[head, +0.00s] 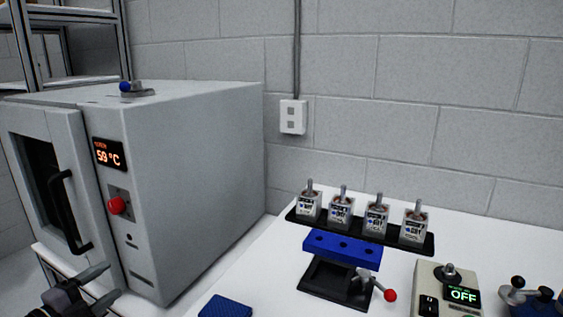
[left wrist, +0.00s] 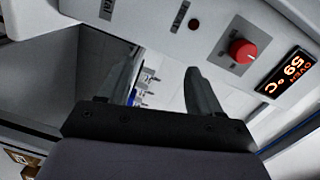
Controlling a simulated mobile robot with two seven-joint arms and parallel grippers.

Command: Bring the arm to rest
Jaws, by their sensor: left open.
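My left gripper (head: 98,284) is at the lower left of the head view, in front of the lower part of the grey oven (head: 195,190). Its two fingers are apart and nothing is between them. In the left wrist view the open fingers (left wrist: 160,90) also show, with the oven's front panel close above them. The oven's display (head: 108,153) reads 59 °C, with a red knob (head: 116,205) below it. The oven door (head: 45,180) with its black handle looks shut. My right gripper is not in view.
A blue-knobbed part (head: 137,89) lies on the oven's top.

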